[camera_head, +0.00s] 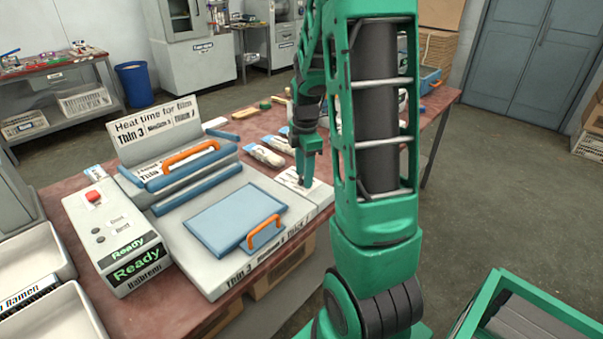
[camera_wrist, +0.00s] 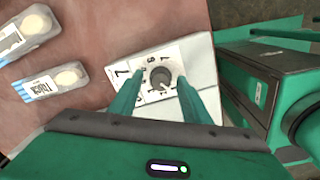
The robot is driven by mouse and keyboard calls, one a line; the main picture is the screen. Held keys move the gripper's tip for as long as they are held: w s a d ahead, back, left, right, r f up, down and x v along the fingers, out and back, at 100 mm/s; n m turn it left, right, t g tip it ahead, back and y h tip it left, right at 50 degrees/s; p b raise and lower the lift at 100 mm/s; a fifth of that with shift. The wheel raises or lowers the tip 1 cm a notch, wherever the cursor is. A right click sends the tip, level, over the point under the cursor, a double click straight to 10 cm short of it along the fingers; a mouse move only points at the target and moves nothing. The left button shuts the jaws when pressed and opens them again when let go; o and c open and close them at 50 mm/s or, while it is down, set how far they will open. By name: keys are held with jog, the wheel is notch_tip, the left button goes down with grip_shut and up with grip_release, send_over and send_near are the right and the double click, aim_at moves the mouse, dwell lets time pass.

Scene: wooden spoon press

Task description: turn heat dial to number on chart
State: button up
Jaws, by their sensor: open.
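The heat dial (camera_wrist: 160,78) is a round grey knob on a white plate with numbers around it, seen in the wrist view. My gripper (camera_wrist: 162,76) is open above the plate, one finger on each side of the dial; I cannot tell whether they touch it. In the head view my gripper (camera_head: 305,180) is down at the right end of the press, hiding most of the dial.
The press (camera_head: 180,262) has a blue plate (camera_head: 232,215) with an orange handle (camera_head: 263,231). A control box (camera_head: 115,235) with a red button and green "Ready" displays stands at its left. Packed spoons (camera_head: 265,155) lie behind on the red table (camera_head: 235,130).

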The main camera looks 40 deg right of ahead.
jog(key=shift+c, duration=0.3)
jog(key=c, duration=1)
